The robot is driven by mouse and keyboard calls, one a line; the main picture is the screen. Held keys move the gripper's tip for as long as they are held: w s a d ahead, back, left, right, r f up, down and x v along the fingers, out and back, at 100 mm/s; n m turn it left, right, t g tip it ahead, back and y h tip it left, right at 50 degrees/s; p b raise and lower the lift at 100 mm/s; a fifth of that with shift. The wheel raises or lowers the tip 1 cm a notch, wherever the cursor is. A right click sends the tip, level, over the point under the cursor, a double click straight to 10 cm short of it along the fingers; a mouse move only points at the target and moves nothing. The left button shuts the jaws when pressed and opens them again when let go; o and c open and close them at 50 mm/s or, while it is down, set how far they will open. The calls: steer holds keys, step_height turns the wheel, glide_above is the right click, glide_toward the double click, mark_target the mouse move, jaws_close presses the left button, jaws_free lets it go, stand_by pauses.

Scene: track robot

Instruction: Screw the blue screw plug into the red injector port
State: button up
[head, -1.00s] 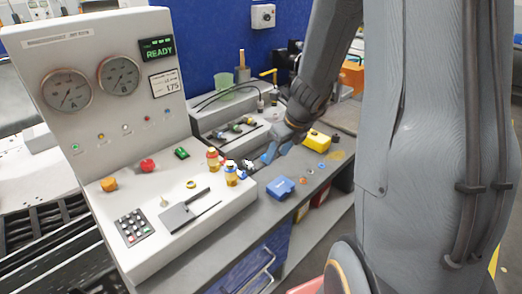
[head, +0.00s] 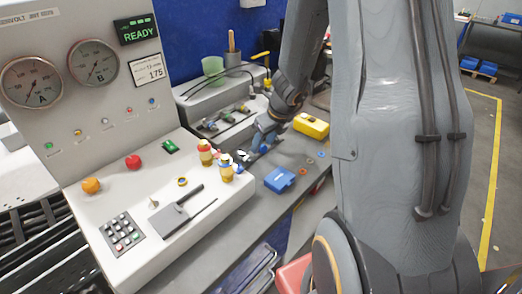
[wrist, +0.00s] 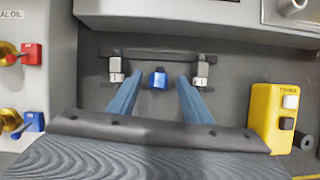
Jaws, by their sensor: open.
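The blue screw plug (wrist: 158,78) stands in a dark rack in the wrist view, between two grey-white plugs. My gripper (wrist: 159,84) is open and empty, its two blue fingers pointing at the rack, with the blue plug showing in the gap between the tips. I cannot tell how far the tips are from it. A brass port with a red tag (wrist: 31,54) sits at the left edge, above one with a blue tag (wrist: 34,122). In the head view, my gripper (head: 260,142) is low over the bench, right of the brass ports (head: 205,152), and hides the rack.
A yellow box (wrist: 275,115) with buttons stands right of the rack; it also shows in the head view (head: 311,125). A blue box (head: 279,180) lies on the bench nearer me. The sloped console (head: 165,235) with gauges is at left.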

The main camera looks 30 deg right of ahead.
steer(key=shift+w+a+f, duration=0.15)
steer(key=shift+w+f, duration=0.1)
steer(key=shift+f, duration=0.35)
steer(key=c, duration=1.1)
